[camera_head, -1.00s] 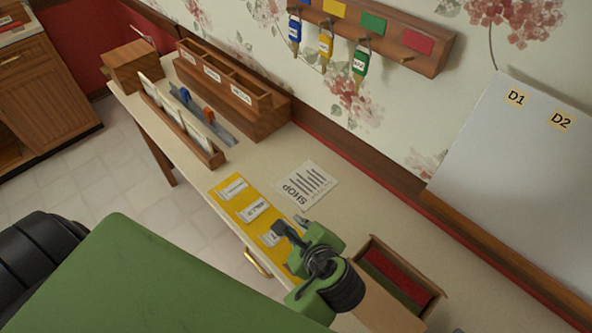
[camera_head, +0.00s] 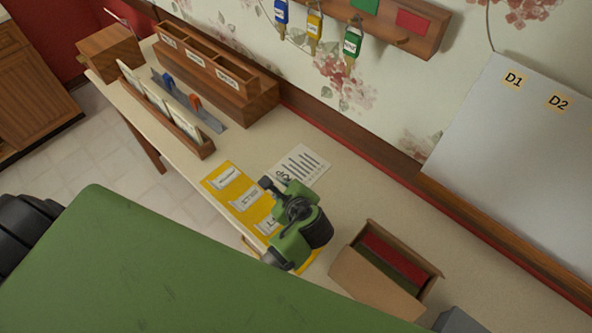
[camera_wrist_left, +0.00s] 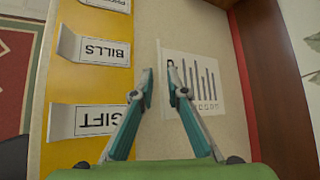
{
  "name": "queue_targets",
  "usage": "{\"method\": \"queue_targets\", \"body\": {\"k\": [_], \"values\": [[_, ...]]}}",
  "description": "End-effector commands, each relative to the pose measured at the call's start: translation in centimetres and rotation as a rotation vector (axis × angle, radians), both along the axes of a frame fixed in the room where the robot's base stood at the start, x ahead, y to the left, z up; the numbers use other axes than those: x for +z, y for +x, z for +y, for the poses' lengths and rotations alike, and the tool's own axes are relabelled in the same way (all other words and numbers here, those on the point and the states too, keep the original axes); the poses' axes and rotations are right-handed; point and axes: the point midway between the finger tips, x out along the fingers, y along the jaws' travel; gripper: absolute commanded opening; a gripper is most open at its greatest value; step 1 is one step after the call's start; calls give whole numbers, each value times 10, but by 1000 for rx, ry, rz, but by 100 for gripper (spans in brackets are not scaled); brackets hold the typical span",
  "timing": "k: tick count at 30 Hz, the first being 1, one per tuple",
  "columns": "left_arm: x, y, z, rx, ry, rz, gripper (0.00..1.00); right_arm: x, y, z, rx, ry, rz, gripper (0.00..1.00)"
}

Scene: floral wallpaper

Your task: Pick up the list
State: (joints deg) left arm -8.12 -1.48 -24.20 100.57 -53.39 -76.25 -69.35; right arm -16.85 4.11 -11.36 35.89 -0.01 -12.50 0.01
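The list is a white sheet (camera_head: 308,165) with dark printed lines, lying flat on the table. Its lower left part is hidden behind my left gripper (camera_head: 275,186) in the head view. In the left wrist view the list (camera_wrist_left: 195,82) lies beyond and to the right of the fingertips, and its heading is partly covered by the right finger. My left gripper (camera_wrist_left: 162,85) is open, with a narrow gap and nothing between its fingers. I cannot tell how high the tips are above the table. My right gripper is not in view.
A yellow board (camera_head: 222,176) with labelled pockets lies left of the list. A cardboard box (camera_head: 375,282) stands to the right. A wooden organizer (camera_head: 255,108) and a card rack (camera_head: 190,138) stand behind. Keys (camera_head: 352,42) hang on the wall. Bare table lies right of the list.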

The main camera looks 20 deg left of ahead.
Motion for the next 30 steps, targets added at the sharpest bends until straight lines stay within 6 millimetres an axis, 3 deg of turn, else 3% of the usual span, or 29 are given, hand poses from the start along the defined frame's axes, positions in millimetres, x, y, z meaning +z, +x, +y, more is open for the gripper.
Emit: {"method": "queue_targets", "body": {"k": [9,15,17,18,30], "values": [[-21,19,18,1,0,1,14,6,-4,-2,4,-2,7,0],[-22,19,17,0,-1,1,14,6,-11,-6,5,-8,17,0],[-22,19,17,0,-1,1,1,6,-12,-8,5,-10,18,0],[-22,19,17,0,-1,1,0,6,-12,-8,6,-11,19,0],[-21,19,17,0,0,2,0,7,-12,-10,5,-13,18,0]]}}
